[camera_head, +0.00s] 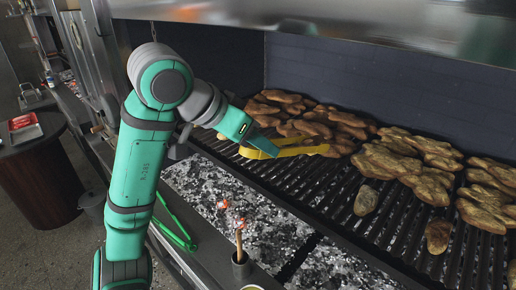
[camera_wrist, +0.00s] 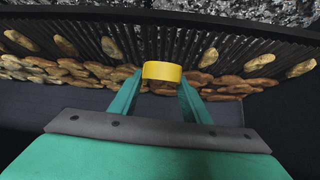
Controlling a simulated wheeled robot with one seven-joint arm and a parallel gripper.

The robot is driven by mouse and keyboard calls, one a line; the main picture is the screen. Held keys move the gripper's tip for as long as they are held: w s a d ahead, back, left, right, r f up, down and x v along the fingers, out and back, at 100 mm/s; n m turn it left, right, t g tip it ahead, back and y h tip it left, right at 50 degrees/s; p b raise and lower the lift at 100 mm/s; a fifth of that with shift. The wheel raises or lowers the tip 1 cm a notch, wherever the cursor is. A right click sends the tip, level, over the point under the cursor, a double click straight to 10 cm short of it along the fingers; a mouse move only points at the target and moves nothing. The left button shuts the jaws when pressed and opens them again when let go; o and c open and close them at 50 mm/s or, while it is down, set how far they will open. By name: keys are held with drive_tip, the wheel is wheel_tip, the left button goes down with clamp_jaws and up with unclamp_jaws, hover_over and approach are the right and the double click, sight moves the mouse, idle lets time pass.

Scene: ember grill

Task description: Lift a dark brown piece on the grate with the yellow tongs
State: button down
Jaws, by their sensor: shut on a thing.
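My gripper (camera_head: 255,140) is shut on the yellow tongs (camera_head: 290,151) and holds them low over the back left of the grate (camera_head: 300,180). In the wrist view the tongs (camera_wrist: 162,71) show as a yellow band between the two green fingers. The tongs' tips point right, close to the dark brown pieces (camera_head: 318,129) heaped at the back left. I cannot tell whether the tips touch a piece or have one between them. Lighter brown pieces (camera_head: 386,160) lie farther right on the grate.
Single pale pieces (camera_head: 366,200) lie on the bars nearer the front. Grey coals (camera_head: 210,190) with a few glowing spots lie below the grate. Green tongs (camera_head: 174,225) rest on the front ledge beside a small dark cup (camera_head: 241,265). A dark wall (camera_head: 330,75) stands behind.

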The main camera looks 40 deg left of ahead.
drive_tip(key=s+a+t, duration=0.2)
drive_tip(key=s+t, duration=0.1)
drive_tip(key=s, duration=0.9)
drive_tip(key=s+a+t+h, duration=0.1)
drive_tip(key=s+t, duration=0.3)
drive_tip(key=s, duration=0.8)
drive_tip(key=shift+a+t, duration=0.3)
drive_tip(key=shift+a, duration=0.5)
drive_tip(key=shift+r, duration=0.1)
drive_tip(key=g+y, duration=0.1)
drive_tip(key=g, duration=0.6)
drive_tip(key=shift+g, duration=0.3)
idle(0.5)
